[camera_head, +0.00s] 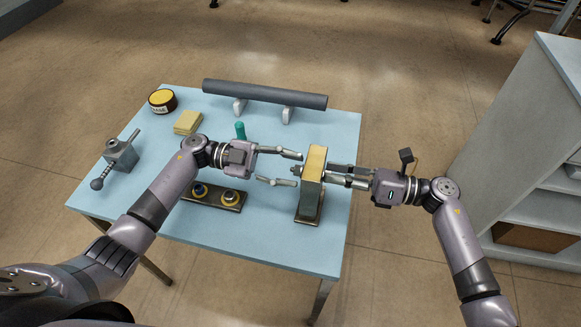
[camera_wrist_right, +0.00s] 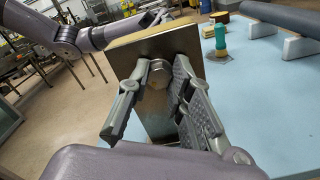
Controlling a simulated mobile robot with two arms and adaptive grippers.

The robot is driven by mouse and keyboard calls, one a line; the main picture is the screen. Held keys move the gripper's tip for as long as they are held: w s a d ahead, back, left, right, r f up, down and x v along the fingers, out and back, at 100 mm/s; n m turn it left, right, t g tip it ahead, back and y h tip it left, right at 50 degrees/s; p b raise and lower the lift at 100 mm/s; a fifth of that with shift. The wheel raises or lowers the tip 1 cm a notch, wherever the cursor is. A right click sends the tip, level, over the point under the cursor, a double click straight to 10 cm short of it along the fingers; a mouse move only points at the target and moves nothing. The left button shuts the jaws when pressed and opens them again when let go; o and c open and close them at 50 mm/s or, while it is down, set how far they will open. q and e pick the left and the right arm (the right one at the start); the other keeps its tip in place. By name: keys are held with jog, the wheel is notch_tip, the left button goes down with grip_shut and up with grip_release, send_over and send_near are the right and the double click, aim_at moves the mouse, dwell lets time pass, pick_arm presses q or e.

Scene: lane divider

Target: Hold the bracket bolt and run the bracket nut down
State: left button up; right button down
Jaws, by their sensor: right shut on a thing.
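The bracket (camera_head: 312,184), an upright plate with a tan edge on a dark base, stands at the table's right side. In the right wrist view its metal face (camera_wrist_right: 157,112) fills the middle, with the hex head of the bracket bolt (camera_wrist_right: 157,76) on it. My right gripper (camera_head: 329,172) is shut on the bolt head from the right, with a finger on each side. My left gripper (camera_head: 291,169) is open at the bracket's left side, its fingers above and below a small dark part, likely the nut (camera_head: 296,170). Thread and nut detail are too small to tell.
On the blue table (camera_head: 270,246) are a dark tray (camera_head: 213,198) with two round parts, a vise-like tool (camera_head: 121,156), a yellow block (camera_head: 187,123), a round tin (camera_head: 162,101), a green-handled tool (camera_head: 240,130) and a grey pipe (camera_head: 265,94) on supports. A shelf unit (camera_head: 530,150) stands right.

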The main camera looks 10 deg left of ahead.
pick_arm(q)
jog(key=shift+d, duration=0.35)
jog(key=shift+c, duration=0.4)
grip_shut()
